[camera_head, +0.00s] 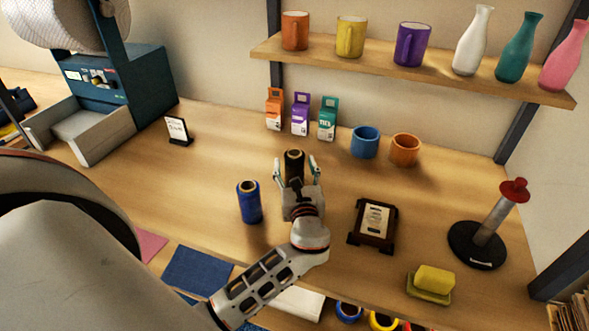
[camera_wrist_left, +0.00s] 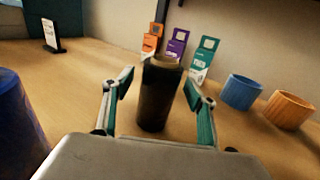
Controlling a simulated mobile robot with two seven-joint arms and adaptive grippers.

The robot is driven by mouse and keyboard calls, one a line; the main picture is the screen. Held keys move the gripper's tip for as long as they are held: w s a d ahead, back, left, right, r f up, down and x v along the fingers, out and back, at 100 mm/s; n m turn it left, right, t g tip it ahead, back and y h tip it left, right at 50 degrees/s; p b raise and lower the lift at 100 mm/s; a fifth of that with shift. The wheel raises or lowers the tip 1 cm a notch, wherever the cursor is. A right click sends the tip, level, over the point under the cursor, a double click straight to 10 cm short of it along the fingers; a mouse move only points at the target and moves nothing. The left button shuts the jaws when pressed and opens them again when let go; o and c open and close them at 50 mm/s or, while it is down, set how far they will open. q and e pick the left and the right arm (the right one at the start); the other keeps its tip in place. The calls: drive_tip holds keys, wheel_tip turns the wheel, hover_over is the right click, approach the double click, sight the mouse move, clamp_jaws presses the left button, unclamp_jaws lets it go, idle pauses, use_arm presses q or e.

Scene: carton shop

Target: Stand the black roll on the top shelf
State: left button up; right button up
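The black roll (camera_head: 293,163) stands upright on the wooden table, its tan core showing on top. My left gripper (camera_head: 296,167) is around it from the near side. In the left wrist view the black roll (camera_wrist_left: 160,95) stands between the teal finger pads, with a visible gap on its left side and a small one on its right. The fingers look open. The wooden shelf (camera_head: 385,68) at the back holds orange, yellow and purple mugs and white, teal and pink bottles. My right gripper is not in view.
A blue roll (camera_head: 249,202) stands just left of my gripper. Several small cartons (camera_head: 300,115), a blue cup (camera_head: 365,142) and an orange cup (camera_head: 405,150) stand behind. A framed plaque (camera_head: 374,223) and a red-topped stand (camera_head: 487,235) are to the right.

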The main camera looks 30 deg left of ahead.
use_arm(q)
drive_tip(key=c, duration=1.1)
drive_tip(key=shift+c, duration=0.6)
drive_tip(key=shift+r, duration=0.15)
